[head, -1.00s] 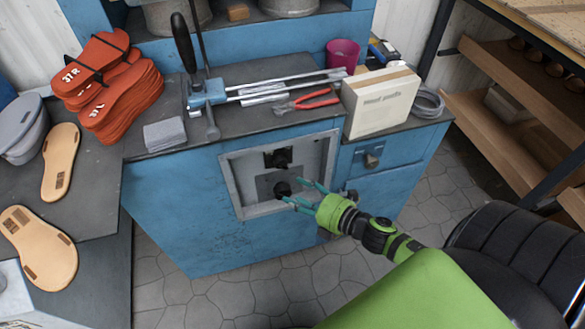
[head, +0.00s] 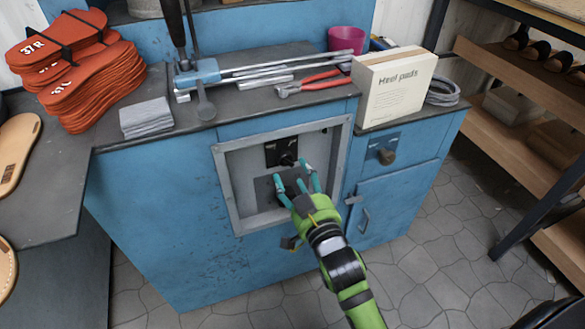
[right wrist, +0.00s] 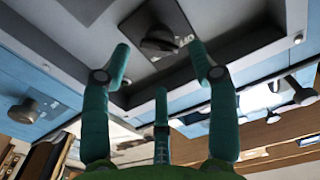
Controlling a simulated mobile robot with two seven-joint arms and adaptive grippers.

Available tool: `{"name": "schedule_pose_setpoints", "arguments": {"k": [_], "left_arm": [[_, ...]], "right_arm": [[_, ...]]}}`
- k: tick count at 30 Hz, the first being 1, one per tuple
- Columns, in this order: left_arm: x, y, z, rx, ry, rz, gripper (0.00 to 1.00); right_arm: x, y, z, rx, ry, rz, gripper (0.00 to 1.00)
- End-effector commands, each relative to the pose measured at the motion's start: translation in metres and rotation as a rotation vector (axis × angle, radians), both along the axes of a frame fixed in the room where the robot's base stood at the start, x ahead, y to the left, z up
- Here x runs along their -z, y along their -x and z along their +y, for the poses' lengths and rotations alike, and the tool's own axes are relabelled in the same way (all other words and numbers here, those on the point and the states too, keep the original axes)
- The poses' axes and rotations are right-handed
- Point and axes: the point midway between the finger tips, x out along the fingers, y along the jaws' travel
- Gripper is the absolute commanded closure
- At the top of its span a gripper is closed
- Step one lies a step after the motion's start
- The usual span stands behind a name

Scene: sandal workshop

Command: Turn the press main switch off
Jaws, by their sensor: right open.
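A recessed grey panel (head: 232,180) is set in the front of the blue press cabinet. A dark rotary switch (head: 287,159) on a black plate sits in its upper part. A lower grey plate (head: 262,188) is partly hidden by my fingers. My right gripper (head: 298,176) is open with nothing between its fingers, just below the black-plate switch. I cannot tell whether it touches anything. My left gripper is not in view.
Another knob (head: 387,156) is on the blue drawer front to the right, above a cabinet door (head: 385,205). The panel's raised frame (head: 218,180) surrounds the recess. A heel pads box (head: 392,88), red pliers (head: 310,83) and sandal soles (head: 85,85) lie on top.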

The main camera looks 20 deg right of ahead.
Motion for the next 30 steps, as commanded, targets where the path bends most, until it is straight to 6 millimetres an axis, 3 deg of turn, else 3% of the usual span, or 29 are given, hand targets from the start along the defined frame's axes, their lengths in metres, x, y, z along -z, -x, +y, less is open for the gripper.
{"name": "schedule_pose_setpoints", "arguments": {"k": [3, 9, 20, 24, 27, 28, 29, 30], "left_arm": [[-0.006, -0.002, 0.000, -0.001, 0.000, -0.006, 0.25], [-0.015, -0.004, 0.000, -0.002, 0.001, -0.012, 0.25], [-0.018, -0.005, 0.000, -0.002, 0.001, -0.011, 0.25], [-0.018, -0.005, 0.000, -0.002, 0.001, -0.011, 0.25], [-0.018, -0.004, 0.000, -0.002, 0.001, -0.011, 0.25], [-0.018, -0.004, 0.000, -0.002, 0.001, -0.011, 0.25], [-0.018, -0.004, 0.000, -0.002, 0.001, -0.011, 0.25], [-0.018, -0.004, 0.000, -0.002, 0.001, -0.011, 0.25]], "right_arm": [[0.000, -0.020, 0.001, -0.001, 0.003, -0.004, 0.40], [0.001, -0.042, 0.001, -0.001, 0.005, -0.001, 0.40], [0.001, -0.047, 0.001, 0.000, 0.006, 0.000, 0.40], [0.000, -0.047, 0.001, 0.000, 0.006, 0.000, 0.94], [0.000, -0.047, 0.001, 0.000, 0.007, -0.001, 0.94], [0.000, -0.047, 0.001, 0.000, 0.008, -0.002, 0.53], [0.000, -0.047, 0.001, 0.000, 0.008, -0.002, 0.41], [0.000, -0.047, 0.001, 0.000, 0.008, -0.002, 0.40]]}}
